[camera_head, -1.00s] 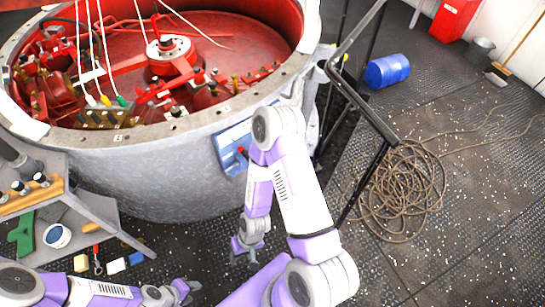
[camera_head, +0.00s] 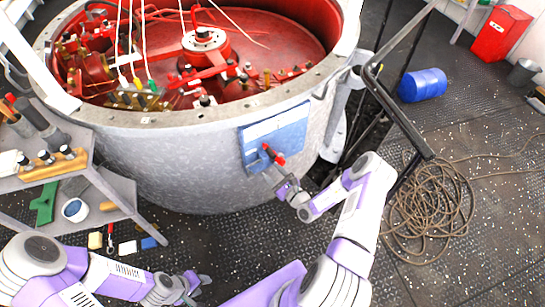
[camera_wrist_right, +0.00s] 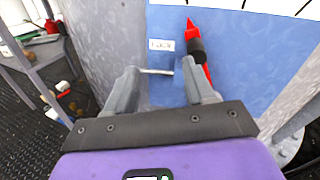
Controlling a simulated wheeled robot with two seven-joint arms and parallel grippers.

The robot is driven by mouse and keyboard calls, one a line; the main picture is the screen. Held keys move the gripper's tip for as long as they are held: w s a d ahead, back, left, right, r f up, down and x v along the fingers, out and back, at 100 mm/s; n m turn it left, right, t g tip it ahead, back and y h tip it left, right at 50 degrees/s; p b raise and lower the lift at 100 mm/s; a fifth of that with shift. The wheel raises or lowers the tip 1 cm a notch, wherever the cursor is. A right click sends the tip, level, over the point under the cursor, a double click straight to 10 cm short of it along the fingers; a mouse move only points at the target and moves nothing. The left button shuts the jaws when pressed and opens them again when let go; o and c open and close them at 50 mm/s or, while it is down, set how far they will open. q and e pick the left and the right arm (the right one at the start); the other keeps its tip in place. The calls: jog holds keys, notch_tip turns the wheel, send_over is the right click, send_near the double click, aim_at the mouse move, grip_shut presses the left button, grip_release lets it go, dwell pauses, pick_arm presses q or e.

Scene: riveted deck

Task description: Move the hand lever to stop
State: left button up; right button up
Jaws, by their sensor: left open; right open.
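The hand lever (camera_head: 272,155), red with a dark part, is on a blue panel (camera_head: 289,139) on the side of the grey drum. In the right wrist view the lever's red pointed end (camera_wrist_right: 191,30) and black part (camera_wrist_right: 195,48) stand just beyond the right finger, which partly hides them. My right gripper (camera_head: 285,183) is open just below the lever; its spread fingers (camera_wrist_right: 167,84) face the panel, with a thin metal rod between them. I cannot tell whether they touch the lever. My left gripper (camera_head: 203,287) is open and empty, low over the floor.
The grey drum (camera_head: 170,165) has a red interior with machinery. A black railing (camera_head: 398,128) stands right of the panel. Coiled rope (camera_head: 432,205) and a blue barrel (camera_head: 423,85) lie on the deck. A shelf (camera_head: 115,192) with tools stands at left.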

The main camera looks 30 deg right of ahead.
aim_at(273, 155)
jog(key=w+d+h, duration=0.1)
jog(key=w, duration=0.1)
jog(key=w+d+m+h+b, duration=0.1)
jog(key=w, duration=0.1)
jog(key=w+d+b, duration=0.1)
jog(key=w+d, duration=0.1)
jog(key=shift+w+f+m+t+h, duration=0.1)
jog(key=shift+f+m+t+h, duration=0.05)
jog(key=shift+m+t+h, duration=0.2)
jog(key=shift+w+b, duration=0.3)
jog(key=shift+w, duration=0.35)
grip_shut()
